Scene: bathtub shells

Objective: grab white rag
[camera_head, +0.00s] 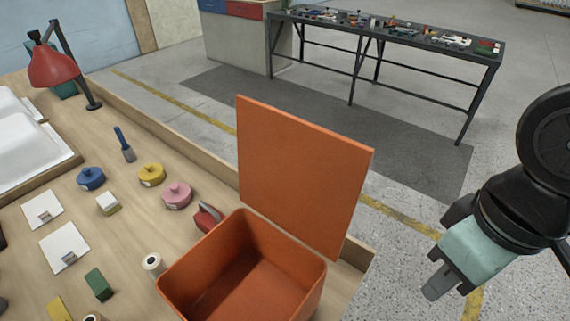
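Two flat white square pieces lie on the wooden workbench (135,225) at the left. The upper white piece (36,204) and the lower white piece (66,240) each have a small grey-brown patch on them. Either could be the white rag; I cannot tell which, or whether they are cloth. My gripper (447,292) hangs at the right, beyond the bench edge and over the floor, far from both pieces. It points down and left. I see nothing held in it, but its finger gap is not clear from this angle.
An orange box (172,281) with its lid (300,170) raised stands between my gripper and the white pieces. Blue (90,180), yellow (151,176) and pink (176,196) round containers, a brush (124,146) and a red lamp (52,68) are on the bench.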

